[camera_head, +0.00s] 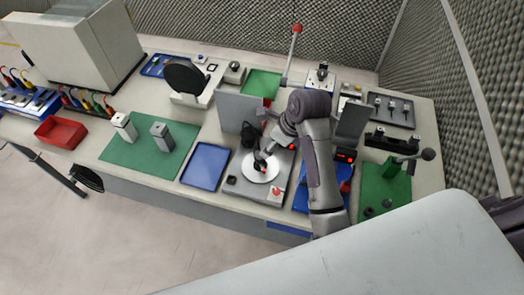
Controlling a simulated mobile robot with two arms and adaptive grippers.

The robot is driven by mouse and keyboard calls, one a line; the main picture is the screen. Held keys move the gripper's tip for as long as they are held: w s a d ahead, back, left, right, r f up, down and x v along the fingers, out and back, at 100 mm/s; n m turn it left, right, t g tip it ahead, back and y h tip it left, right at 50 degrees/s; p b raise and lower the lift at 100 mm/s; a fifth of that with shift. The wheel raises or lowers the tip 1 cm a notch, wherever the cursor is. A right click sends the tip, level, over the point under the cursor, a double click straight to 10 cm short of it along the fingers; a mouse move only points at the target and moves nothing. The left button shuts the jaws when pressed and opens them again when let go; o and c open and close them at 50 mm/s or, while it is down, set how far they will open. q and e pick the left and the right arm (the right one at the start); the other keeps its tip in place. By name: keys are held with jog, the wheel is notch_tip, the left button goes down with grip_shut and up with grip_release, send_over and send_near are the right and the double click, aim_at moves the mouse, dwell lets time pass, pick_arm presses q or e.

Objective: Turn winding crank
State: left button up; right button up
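A white round disc (251,172) with small dark parts on it lies on a grey base plate in the middle of the bench. My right arm comes in from the lower right, bends over the bench and ends in my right gripper (262,160) over this disc. The gripper is small and dark here; I cannot tell whether its fingers are open, shut or touching a crank. On the right, a lever with a dark ball end (428,154) stands on a green mat (372,185); I cannot tell which part is the winding crank. My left gripper is not in view.
A red-tipped lever (296,29) rises behind. A red bin (61,132) stands at far left.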

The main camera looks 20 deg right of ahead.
aim_at(260, 161)
jog(key=p+x, duration=0.1)
jog(key=x, duration=0.7)
jog(key=shift+w+f, duration=0.2)
jog(key=shift+f, duration=0.1)
jog(key=c, duration=1.1)
jog(key=shift+n, duration=0.5)
